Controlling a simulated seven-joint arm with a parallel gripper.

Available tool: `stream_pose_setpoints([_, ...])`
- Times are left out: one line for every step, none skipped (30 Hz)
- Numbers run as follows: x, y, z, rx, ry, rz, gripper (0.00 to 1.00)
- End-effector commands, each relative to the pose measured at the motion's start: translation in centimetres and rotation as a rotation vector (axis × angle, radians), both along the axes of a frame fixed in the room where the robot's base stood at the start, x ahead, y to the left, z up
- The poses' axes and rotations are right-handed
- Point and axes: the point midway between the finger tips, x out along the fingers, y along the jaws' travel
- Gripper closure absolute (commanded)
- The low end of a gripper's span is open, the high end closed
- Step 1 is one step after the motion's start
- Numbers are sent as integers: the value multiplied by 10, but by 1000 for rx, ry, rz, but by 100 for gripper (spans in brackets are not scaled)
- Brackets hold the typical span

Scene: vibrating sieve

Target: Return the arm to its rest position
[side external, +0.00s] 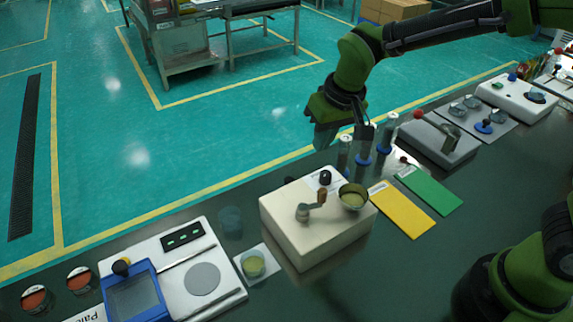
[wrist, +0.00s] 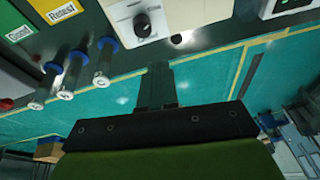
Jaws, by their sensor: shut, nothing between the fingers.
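My gripper (wrist: 156,72) shows in the wrist view with its fingers together and nothing between them. In the side view my gripper (side external: 325,136) hangs in the air at the upper middle, in front of the teal floor, behind the row of tubes. It appears clear of the bench and holds nothing. The cream sieve machine (side external: 296,234) stands on the bench, with a crank, a black knob and a round metal bowl (side external: 352,196) with yellowish contents on top.
Several clear tubes with blue parts (side external: 364,146) stand near my gripper. A yellow card (side external: 402,209) and a green card (side external: 430,190) lie to their right.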

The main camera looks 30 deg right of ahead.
Motion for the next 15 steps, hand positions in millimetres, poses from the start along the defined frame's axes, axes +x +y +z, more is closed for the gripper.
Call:
stream_pose_setpoints([-16,-14,13,35,-8,-12,100])
stream_pose_setpoints([-25,-20,18,54,-11,-16,100])
stream_pose_setpoints([-38,-29,25,78,-18,-23,100])
stream_pose_setpoints([-47,-35,31,95,-26,-29,100])
stream_pose_setpoints([-57,-41,36,112,-36,-34,100])
stream_pose_setpoints([-70,-49,41,132,-50,-44,100])
stream_pose_setpoints([-79,-55,46,147,-63,-50,100])
stream_pose_setpoints([-89,-60,49,159,-76,-58,100])
stream_pose_setpoints([-101,-67,53,174,-97,-70,100])
stream_pose_setpoints([-110,-72,56,185,-113,-81,100])
stream_pose_setpoints([-118,-77,58,193,-130,-90,100])
stream_pose_setpoints([-129,-83,61,203,-152,-105,100])
stream_pose_setpoints([-136,-87,62,209,-171,-117,100])
stream_pose_setpoints([-142,-90,64,214,-188,-128,100])
stream_pose_setpoints([-149,-95,66,219,-211,-145,100])
